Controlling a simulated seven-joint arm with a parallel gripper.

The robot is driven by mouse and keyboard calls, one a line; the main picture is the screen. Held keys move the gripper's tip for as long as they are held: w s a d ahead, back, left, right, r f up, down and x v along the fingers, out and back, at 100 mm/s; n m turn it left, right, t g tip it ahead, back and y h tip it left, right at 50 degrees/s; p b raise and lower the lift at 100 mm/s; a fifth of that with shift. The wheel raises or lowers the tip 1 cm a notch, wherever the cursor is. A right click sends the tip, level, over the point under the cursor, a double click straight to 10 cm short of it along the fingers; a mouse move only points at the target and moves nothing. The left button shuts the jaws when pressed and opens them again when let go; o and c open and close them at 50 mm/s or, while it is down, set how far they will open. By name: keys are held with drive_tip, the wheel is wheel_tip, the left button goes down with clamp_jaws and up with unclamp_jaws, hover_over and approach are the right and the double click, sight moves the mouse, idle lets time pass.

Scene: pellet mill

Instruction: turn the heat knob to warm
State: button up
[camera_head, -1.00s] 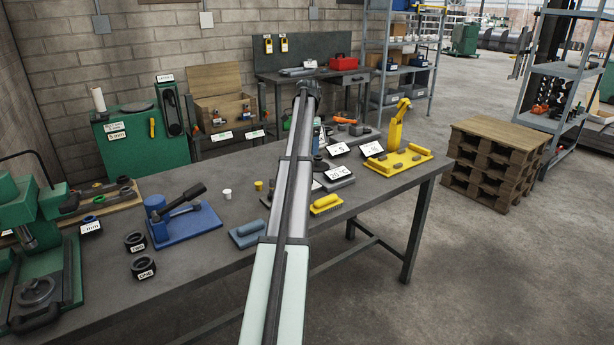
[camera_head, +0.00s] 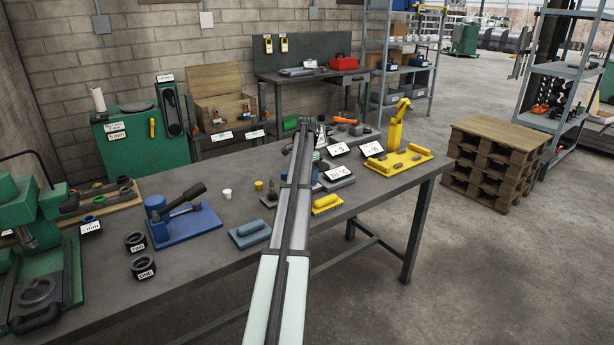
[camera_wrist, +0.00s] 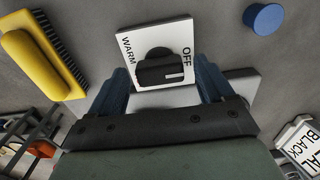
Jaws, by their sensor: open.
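The heat knob (camera_wrist: 157,72) is black with a raised bar grip. It sits on a white plate (camera_wrist: 133,42) marked WARM on the left and OFF on the right in the wrist view. A white line on the bar lies toward its right end, on the OFF side. My gripper (camera_wrist: 160,72) is open, its two blue fingers on either side of the knob, with gaps that look clear. I cannot tell how far the fingertips are above the plate.
A yellow brush (camera_wrist: 42,62) lies left of the plate and a blue round piece (camera_wrist: 263,18) at its upper right. On the bench (camera_head: 225,262), a yellow stand (camera_head: 398,160) and a blue press (camera_head: 185,222) flank my arm.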

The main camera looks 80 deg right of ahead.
drive_tip(key=c, duration=1)
drive_tip(key=shift+c, duration=0.2)
